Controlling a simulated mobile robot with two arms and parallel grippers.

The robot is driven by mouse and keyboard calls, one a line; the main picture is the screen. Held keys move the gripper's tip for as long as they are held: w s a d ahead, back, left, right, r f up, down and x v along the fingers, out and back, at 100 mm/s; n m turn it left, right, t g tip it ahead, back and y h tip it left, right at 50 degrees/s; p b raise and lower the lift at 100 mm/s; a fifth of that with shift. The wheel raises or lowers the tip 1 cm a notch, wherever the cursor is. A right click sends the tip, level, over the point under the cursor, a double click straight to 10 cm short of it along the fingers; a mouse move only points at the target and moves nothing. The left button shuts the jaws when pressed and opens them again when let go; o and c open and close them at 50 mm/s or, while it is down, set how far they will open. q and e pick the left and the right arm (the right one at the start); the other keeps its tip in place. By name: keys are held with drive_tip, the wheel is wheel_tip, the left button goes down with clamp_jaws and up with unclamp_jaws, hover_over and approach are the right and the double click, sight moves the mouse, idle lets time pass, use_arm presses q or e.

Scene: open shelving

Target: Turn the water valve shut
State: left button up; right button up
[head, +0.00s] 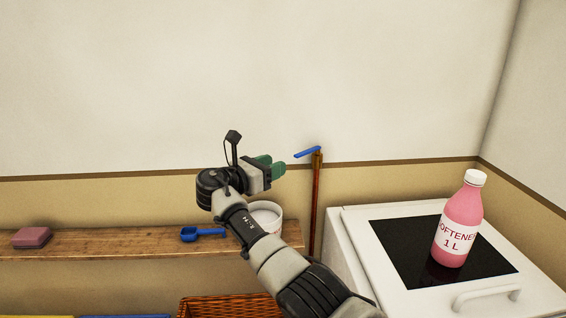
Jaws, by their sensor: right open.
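The water valve has a blue lever handle (307,152) on top of a copper-coloured vertical pipe (317,200) against the wall. The lever points out to the left of the pipe and slopes slightly down at its free end. My right gripper (279,165), with green fingertips, is just left of the lever's free end in the head view. It is open and appears empty, with a gap in the picture between it and the lever. My left gripper is not in view.
A wooden shelf (110,243) holds a pink block (32,237), a blue scoop (203,233) and a white tub (268,214), partly behind my arm. A wicker basket (225,307) is below. At right, a pink softener bottle (459,222) stands on a white appliance (400,297).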

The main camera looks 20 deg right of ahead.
drive_tip(key=shift+s+a, duration=0.1)
drive_tip(key=shift+a, duration=0.1)
drive_tip(key=shift+c, duration=0.3)
drive_tip(key=shift+d+r, duration=0.2)
drive_tip(key=shift+c, duration=1.2)
drive_tip(key=d+r+t+p, duration=0.1)
drive_tip(key=d, duration=0.1)
drive_tip(key=w+d+r+n+t+p, duration=0.1)
drive_tip(key=d+r, duration=0.1)
drive_tip(key=w+d+r+t+p, duration=0.1)
drive_tip(key=d, duration=0.2)
drive_tip(key=shift+r+n+t+h, duration=0.35)
drive_tip(key=shift+n+t+h, duration=0.05)
clamp_jaws()
drive_tip(key=s+d+r+n+t+y, duration=0.1)
drive_tip(key=d+r+n+t+y, duration=0.25)
drive_tip(key=n+t+y, duration=0.45)
drive_tip(key=s+d+r+n+t+y, duration=0.1)
drive_tip(key=d+r+n+t+y, duration=0.35)
drive_tip(key=n, duration=0.65)
drive_tip(key=s+d+f+n+g+y, duration=0.1)
drive_tip(key=s+f+n+g+y, duration=0.9)
drive_tip(key=n, duration=0.5)
drive_tip(key=r+p+x, duration=0.1)
drive_tip(key=p+x, duration=0.3)
drive_tip(key=x, duration=0.8)
drive_tip(key=shift+w+a+r, duration=0.15)
drive_tip(key=shift+w+a, duration=0.15)
drive_tip(key=shift+w, duration=0.05)
